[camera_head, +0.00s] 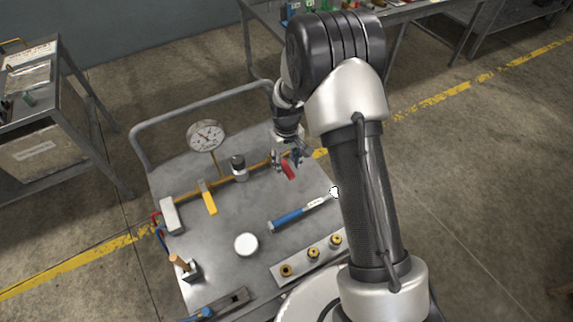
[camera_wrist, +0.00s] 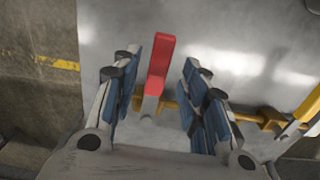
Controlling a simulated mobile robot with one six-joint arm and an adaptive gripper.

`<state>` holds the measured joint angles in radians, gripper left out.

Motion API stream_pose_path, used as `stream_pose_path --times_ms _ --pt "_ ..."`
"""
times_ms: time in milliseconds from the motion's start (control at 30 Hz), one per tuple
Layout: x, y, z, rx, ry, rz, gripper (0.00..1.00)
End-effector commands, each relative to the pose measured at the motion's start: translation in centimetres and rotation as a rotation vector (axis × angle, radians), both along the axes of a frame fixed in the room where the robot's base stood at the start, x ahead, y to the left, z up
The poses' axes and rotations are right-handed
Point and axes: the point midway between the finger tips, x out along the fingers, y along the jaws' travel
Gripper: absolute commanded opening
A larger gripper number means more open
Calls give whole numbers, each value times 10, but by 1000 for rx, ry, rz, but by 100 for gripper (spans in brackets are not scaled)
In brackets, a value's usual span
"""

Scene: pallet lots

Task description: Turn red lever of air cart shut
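The air cart (camera_head: 215,217) is a grey metal-topped cart with a push rail at its far side. Its red lever (camera_head: 288,170) sits at the right end of a yellow pipe, near the cart's right edge. My gripper (camera_head: 287,157) is over that end of the pipe. In the wrist view the red lever (camera_wrist: 160,62) stands between the blue-padded fingers of my gripper (camera_wrist: 158,95). The fingers are open, with a gap on both sides of the lever. The lever's lower end is grey metal near the yellow pipe (camera_wrist: 170,105).
A yellow lever (camera_head: 208,198), a pressure gauge (camera_head: 206,136) and a black-and-silver fitting (camera_head: 238,167) sit along the pipe. A blue-handled tool (camera_head: 290,216), a white round lid (camera_head: 246,244) and a plate with brass fittings (camera_head: 312,254) lie nearer. A side table (camera_head: 65,130) stands left.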

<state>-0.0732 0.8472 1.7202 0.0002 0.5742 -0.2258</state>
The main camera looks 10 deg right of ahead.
Motion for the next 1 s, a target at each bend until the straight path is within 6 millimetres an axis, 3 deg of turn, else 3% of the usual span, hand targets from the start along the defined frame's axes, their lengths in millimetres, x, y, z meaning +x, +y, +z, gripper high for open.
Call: stream_pose_path --times_ms 200,433,600,1000 --pt "1 0 50 1 -6 0 40" --pt "1 0 88 1 -3 -1 40" --pt "0 0 99 0 0 -1 40" --pt "0 0 100 0 0 -1 40"
